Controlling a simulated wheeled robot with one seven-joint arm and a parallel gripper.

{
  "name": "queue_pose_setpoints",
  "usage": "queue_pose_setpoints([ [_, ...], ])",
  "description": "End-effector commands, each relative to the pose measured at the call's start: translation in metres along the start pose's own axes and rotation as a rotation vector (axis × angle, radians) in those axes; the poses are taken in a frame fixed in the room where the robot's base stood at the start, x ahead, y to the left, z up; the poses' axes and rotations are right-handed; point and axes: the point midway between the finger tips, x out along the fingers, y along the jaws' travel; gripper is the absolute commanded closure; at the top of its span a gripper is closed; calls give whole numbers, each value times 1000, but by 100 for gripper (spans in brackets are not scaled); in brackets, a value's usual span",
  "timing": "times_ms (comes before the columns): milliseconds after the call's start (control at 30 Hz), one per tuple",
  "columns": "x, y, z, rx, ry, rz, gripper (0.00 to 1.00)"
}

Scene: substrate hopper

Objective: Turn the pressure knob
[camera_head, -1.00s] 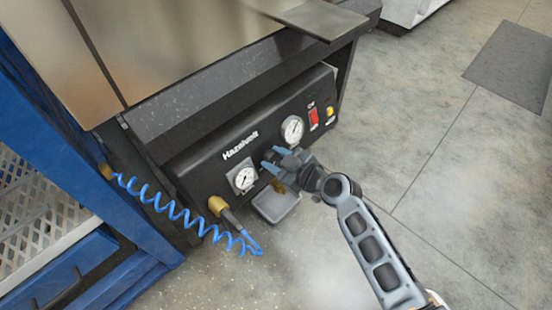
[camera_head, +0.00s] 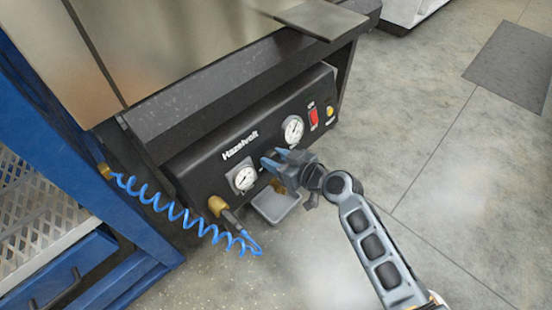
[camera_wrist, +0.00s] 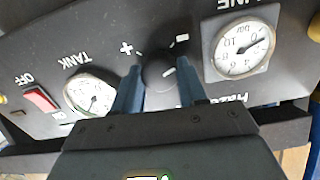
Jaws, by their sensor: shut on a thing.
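The pressure knob (camera_wrist: 160,73) is round and black, on the black front panel (camera_head: 215,172) between two gauges. In the wrist view it sits between my two blue fingers, with plus and minus marks above it. My gripper (camera_head: 274,162) is shut on the knob; in the head view the fingers hide the knob. The line gauge (camera_wrist: 240,48) has a square frame and also shows in the head view (camera_head: 242,179). The round tank gauge (camera_wrist: 91,94) is on the other side of the knob and also shows in the head view (camera_head: 292,129).
A brass fitting with a coiled blue hose (camera_head: 180,213) is at the left. The floor at right is clear.

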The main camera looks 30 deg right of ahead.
Motion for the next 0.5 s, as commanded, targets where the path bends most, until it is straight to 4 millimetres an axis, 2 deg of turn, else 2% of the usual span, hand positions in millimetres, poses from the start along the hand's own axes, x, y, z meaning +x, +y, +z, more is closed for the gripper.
queue_pose_setpoints([
  [500,0,2,0,490,-2,-26,89],
])
